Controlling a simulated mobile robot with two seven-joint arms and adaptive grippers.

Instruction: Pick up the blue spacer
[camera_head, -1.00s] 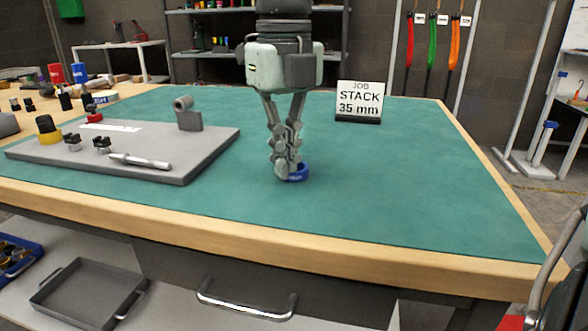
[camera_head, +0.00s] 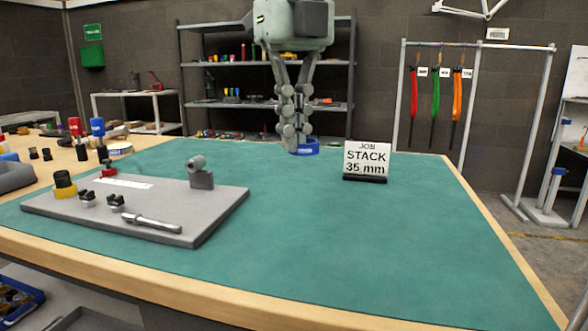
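The blue spacer (camera_head: 305,147) is a short blue ring at the fingertips of my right gripper (camera_head: 294,140). The fingers are closed together on the ring's left side, and part of its wall is hidden by them. My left gripper is not in view.
A grey plate (camera_head: 215,222) with a post, a silver tool and small black parts lies at left. A sign (camera_head: 367,160) reading "JOB STACK 35 mm" stands right of the spacer. The mat's middle and right are clear. Shelves (camera_head: 225,105) stand behind.

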